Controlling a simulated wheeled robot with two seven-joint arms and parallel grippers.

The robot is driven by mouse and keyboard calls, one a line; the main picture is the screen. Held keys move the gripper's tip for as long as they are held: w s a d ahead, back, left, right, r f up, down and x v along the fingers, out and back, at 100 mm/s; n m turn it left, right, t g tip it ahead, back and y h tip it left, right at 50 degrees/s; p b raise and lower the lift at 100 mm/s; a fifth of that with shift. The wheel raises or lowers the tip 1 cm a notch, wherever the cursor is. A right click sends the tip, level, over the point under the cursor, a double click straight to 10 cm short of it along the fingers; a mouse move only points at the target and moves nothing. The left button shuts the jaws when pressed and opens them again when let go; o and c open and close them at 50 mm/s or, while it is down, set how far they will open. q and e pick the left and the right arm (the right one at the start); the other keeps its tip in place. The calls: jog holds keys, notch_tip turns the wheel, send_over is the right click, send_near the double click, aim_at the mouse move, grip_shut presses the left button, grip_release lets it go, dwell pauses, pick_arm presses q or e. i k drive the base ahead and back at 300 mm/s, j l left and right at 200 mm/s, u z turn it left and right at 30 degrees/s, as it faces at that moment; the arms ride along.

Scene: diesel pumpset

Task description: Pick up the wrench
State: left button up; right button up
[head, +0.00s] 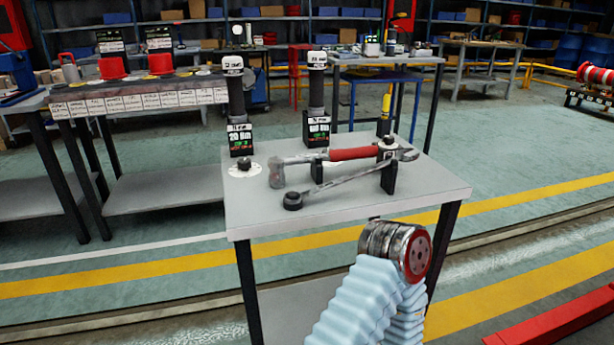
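The wrench (350,180) is a long silver tool lying slantwise over a small grey-topped table (350,208). Its open jaw (408,154) is at the right, and a dark round piece (292,201) is at its near left end. A second tool with a red grip (352,154) and a grey head (276,172) lies just behind it, partly overlapping it in the picture. Dark upright holders (389,177) stand under the tools. Neither gripper is in view.
Two dark posts with white caps, one at left (233,85) and one at right (317,82), stand on the table's back edge. A pale blue bellows with a ringed metal end (390,245) rises before the table, likely part of my arm. A bench (150,190) stands left.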

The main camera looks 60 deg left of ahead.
aim_at(400, 156)
jog(key=j+u, duration=0.1)
jog(key=u, duration=0.35)
jog(key=j+u, duration=0.1)
jog(key=u, duration=0.35)
jog(key=j+u, duration=0.1)
jog(key=u, duration=0.4)
jog(key=k+j+z, duration=0.15)
jog(key=z, duration=0.2)
jog(key=k+j+z, duration=0.15)
jog(key=z, duration=0.2)
jog(key=k+j+z, duration=0.15)
jog(key=z, duration=0.15)
jog(key=i+l+z, duration=0.1)
jog(key=i+z, duration=0.3)
jog(key=k+j+z, duration=0.45)
jog(key=j+z, duration=0.2)
